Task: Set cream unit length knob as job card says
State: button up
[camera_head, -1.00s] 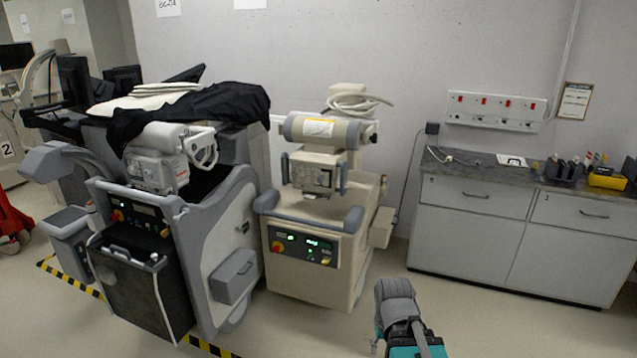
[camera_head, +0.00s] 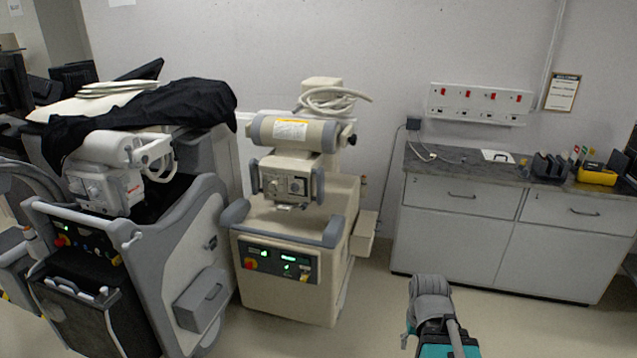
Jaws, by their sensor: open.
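The cream unit (camera_head: 292,290) stands in the middle, with a grey handle bar and a front panel (camera_head: 278,262) showing green displays, a red-and-yellow knob and small controls. Above the panel, its head carries a box (camera_head: 287,183) with a dark faceplate and round knobs. Which knob sets length, and its setting, are too small to tell. A framed card (camera_head: 563,92) hangs on the wall at right; its text is unreadable, and I cannot tell whether it is the job card. A grey and teal part of my arm shows at bottom, apart from the unit. My gripper is not in view.
A grey cart (camera_head: 190,235) partly covered by a black cloth (camera_head: 150,115) stands close on the left. A cabinet (camera_head: 455,235) with a counter holding a yellow box (camera_head: 597,177) and a white sheet (camera_head: 497,156) stands right. Floor between unit and cabinet is clear.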

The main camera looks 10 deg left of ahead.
aim_at(295, 187)
jog(key=z, duration=0.1)
jog(key=i, duration=1.2)
jog(key=u, duration=0.45)
